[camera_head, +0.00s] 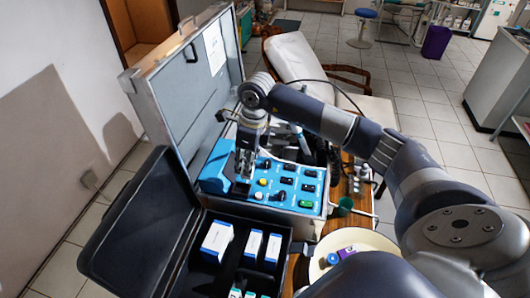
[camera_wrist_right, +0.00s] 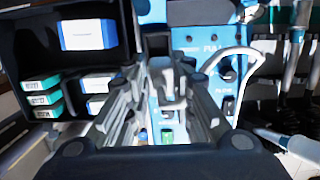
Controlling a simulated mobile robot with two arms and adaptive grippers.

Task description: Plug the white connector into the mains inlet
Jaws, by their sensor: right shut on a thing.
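My right gripper (camera_head: 244,172) points down over the left part of the blue control panel (camera_head: 270,180) of the portable dental unit. In the right wrist view the gripper (camera_wrist_right: 170,100) is shut on the white connector (camera_wrist_right: 168,78), which shows as a pale piece between the fingers. A white cable (camera_wrist_right: 243,62) loops beside it to the right, over the panel. The fingers hide the panel right under the connector. I cannot make out the mains inlet, or whether the connector touches it. My left gripper is not in view.
The unit's silver case lid (camera_head: 195,85) stands open behind. A black case (camera_head: 140,225) with several white-and-blue boxes (camera_head: 217,240) lies open in front. A round pale bowl (camera_head: 365,240) is at the right.

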